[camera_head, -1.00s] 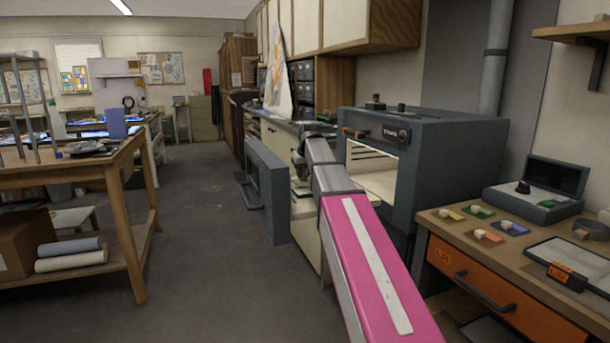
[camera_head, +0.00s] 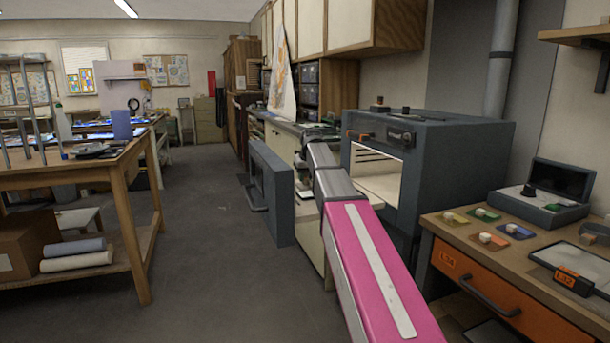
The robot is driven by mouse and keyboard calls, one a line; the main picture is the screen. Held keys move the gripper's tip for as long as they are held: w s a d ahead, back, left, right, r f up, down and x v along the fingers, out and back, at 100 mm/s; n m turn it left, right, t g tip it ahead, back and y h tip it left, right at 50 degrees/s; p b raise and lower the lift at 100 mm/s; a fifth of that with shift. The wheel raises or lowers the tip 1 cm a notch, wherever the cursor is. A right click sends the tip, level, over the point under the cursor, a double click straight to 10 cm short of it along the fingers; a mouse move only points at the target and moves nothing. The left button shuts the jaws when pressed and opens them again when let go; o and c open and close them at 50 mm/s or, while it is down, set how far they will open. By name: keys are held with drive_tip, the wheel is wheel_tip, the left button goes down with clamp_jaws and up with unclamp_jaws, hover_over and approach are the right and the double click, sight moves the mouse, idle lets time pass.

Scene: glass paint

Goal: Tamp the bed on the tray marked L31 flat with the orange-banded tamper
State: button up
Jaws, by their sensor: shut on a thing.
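My pink arm reaches forward from the bottom of the view toward the open grey kiln. My gripper is hidden beyond the arm's grey joint, so its fingers and anything in them do not show. A tray (camera_head: 598,262) lies on the right bench, cut by the right edge. It has an orange tag (camera_head: 571,281) whose lettering starts with L, but the number is too small to read surely. No orange-banded tamper can be made out. An orange pad with a pale block (camera_head: 493,242) sits on the same bench.
The kiln (camera_head: 455,165) stands open, its door (camera_head: 270,190) swung out into the aisle. The right bench holds several coloured pads, an open grey case (camera_head: 541,207) and an orange drawer front (camera_head: 480,290). A wooden table (camera_head: 117,185) stands left. The aisle floor (camera_head: 205,240) between is clear.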

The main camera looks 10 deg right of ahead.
drive_tip(key=shift+f, duration=0.4)
idle(0.6)
drive_tip(key=shift+r, duration=0.15)
drive_tip(key=shift+r, duration=0.95)
drive_tip(key=shift+d, duration=0.1)
drive_tip(key=shift+w+d, duration=0.2)
drive_tip(key=shift+d, duration=0.8)
drive_tip(key=shift+w+d, duration=0.25)
drive_tip(key=shift+d, duration=0.7)
drive_tip(key=shift+w+d, duration=0.2)
drive_tip(key=shift+d, duration=0.8)
drive_tip(key=shift+f, duration=0.85)
